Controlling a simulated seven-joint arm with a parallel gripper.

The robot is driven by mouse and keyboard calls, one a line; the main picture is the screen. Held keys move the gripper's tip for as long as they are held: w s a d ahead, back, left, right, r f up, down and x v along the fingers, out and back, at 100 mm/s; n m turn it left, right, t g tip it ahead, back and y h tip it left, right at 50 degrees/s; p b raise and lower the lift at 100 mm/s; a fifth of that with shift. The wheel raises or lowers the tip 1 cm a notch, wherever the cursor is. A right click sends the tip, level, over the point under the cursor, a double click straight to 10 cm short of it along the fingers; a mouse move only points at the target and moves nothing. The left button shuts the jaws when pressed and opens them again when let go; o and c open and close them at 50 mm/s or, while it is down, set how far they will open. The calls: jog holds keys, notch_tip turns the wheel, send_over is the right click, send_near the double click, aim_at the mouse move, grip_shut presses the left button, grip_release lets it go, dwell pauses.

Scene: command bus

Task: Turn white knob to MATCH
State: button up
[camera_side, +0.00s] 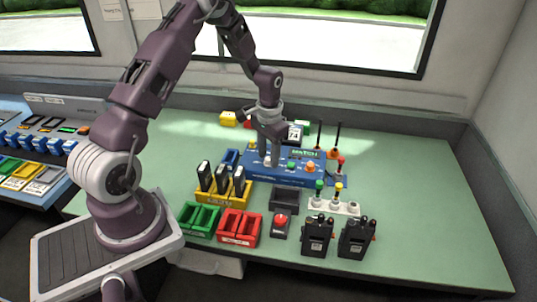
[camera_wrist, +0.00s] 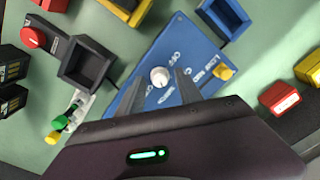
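The white knob (camera_wrist: 160,77) sits on a blue panel (camera_wrist: 190,42) in the wrist view, with printed labels around it; one beside it appears to read OFF. Which way the knob points is too small to tell. My gripper (camera_wrist: 161,86) is open, with one dark finger on each side of the knob and gaps visible between. I cannot tell how far the fingertips are above the panel.
A dark open tray (camera_side: 285,199), a red button box (camera_side: 281,226), red bins (camera_side: 239,228), green bins (camera_side: 199,219) and two black radios (camera_side: 317,236) stand in front. The green table's right side is clear.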

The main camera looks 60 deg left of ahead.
notch_tip(320, 180, up, 7)
jog(key=shift+d+r, duration=0.15)
jog(key=shift+r, duration=0.05)
notch_tip(320, 180, up, 8)
jog(key=f+t, duration=0.1)
send_over(269, 159)
jog(key=s+d, duration=0.2)
jog(key=d, duration=0.2)
jog(key=s+d+r+t, duration=0.2)
jog(key=s+d+r, duration=0.5)
jog(key=r, duration=0.3)
jog(key=s+d+r+t, duration=0.1)
jog(key=s+d, duration=0.2)
jog(key=s, duration=0.4)
jog(key=s+d+r+m+t, duration=0.1)
jog(key=s+d+r, duration=0.1)
jog(key=s, duration=0.6)
jog(key=shift+s+d+t, duration=0.25)
jog(key=shift+d+t, duration=0.05)
jog(key=shift+d, duration=0.6)
